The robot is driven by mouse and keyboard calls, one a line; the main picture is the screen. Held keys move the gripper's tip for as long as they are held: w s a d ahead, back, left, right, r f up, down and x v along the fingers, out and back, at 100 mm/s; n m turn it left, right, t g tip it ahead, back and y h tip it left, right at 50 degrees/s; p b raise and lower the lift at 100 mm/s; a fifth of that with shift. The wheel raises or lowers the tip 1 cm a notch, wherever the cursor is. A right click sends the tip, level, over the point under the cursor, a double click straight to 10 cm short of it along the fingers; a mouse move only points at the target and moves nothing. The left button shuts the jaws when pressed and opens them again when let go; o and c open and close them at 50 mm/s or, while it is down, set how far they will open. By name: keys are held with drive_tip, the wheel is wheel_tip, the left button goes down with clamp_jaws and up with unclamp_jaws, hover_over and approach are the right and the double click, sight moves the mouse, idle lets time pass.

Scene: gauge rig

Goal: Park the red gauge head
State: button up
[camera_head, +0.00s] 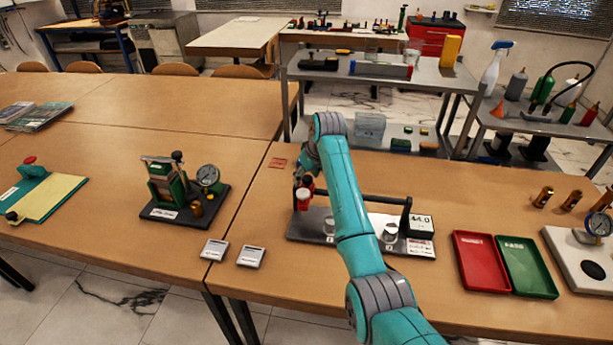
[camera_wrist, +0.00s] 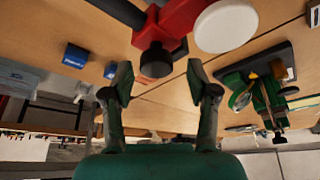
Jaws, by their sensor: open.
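The red gauge head (camera_head: 304,197) is at the left end of the black bar (camera_head: 372,198) of the gauge rig, above its grey base plate (camera_head: 301,229). In the wrist view the red gauge head (camera_wrist: 184,17) shows close up, with a round white face and a black knob (camera_wrist: 156,60). My gripper (camera_wrist: 158,76) is open, its two fingers on either side of the knob in the picture. I cannot tell whether the knob is between them in depth. In the head view my arm hides most of the gripper and part of the bar.
On the base plate stand metal cylinders (camera_head: 390,231) and a display box (camera_head: 420,226) reading about 44.0. A red tray (camera_head: 481,262) and a green tray (camera_head: 527,267) lie to the right. A green dial fixture (camera_head: 180,190) stands left. Two small grey blocks (camera_head: 250,256) lie near the front edge.

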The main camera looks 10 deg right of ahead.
drive_tip(key=v, duration=1.1)
drive_tip(key=shift+r, duration=0.25)
drive_tip(key=shift+s, duration=0.15)
